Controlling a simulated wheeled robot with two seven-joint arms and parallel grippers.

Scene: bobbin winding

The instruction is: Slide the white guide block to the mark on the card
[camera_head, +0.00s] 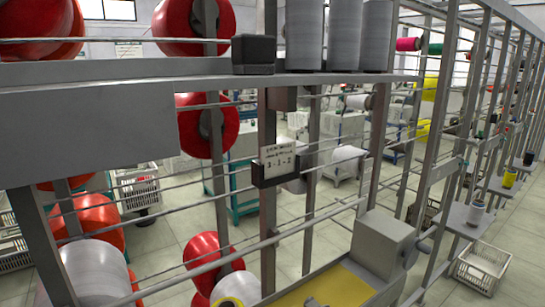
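A small white card (278,162) with dark handwriting sits in a dark holder (275,181) on an upright post of the winding frame, near the middle of the view. The writing is too small to read surely, and I cannot make out which mark on it is meant. I cannot surely pick out a white guide block. A large pale grey box (378,242) stands at the lower right of the card, apart from it. Neither of my grippers is in view.
Thin horizontal rods (190,180) cross the frame. Red spools (203,125) hang at the left; grey cylinders (344,35) and a dark box (254,53) stand on the upper rail. A yellow surface (335,288) lies below. A white basket (481,266) stands on the floor at right.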

